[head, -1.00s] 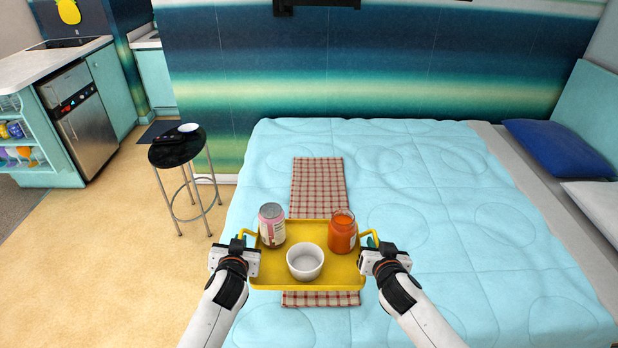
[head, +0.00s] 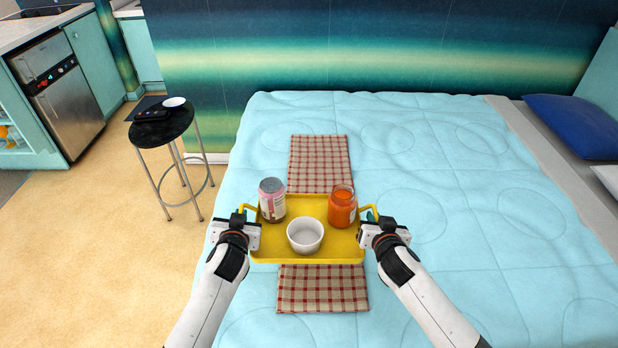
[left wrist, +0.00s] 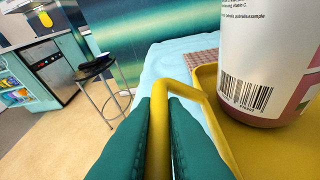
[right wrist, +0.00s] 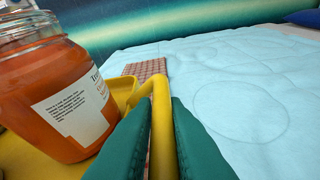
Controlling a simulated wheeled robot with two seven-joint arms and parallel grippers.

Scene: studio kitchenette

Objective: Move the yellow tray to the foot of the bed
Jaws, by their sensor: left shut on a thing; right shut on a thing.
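The yellow tray (head: 340,254) is in the middle of the head view, over the checked runner on the bed (head: 450,200). It looks level; I cannot tell whether it touches the cloth. It carries a pink-and-white can (head: 271,201), an orange jar (head: 342,208) and a white bowl (head: 305,236), all upright. My left gripper (head: 242,222) is shut on the tray's left handle, which shows between its green fingers in the left wrist view (left wrist: 160,125). My right gripper (head: 375,220) is shut on the right handle, also seen in the right wrist view (right wrist: 163,120).
The red checked runner (head: 320,165) lies on the light blue bed, showing beyond and in front of the tray. A black stool (head: 160,130) with a white dish (head: 174,102) stands left of the bed. A blue pillow (head: 575,122) is at right. Much of the bed is clear.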

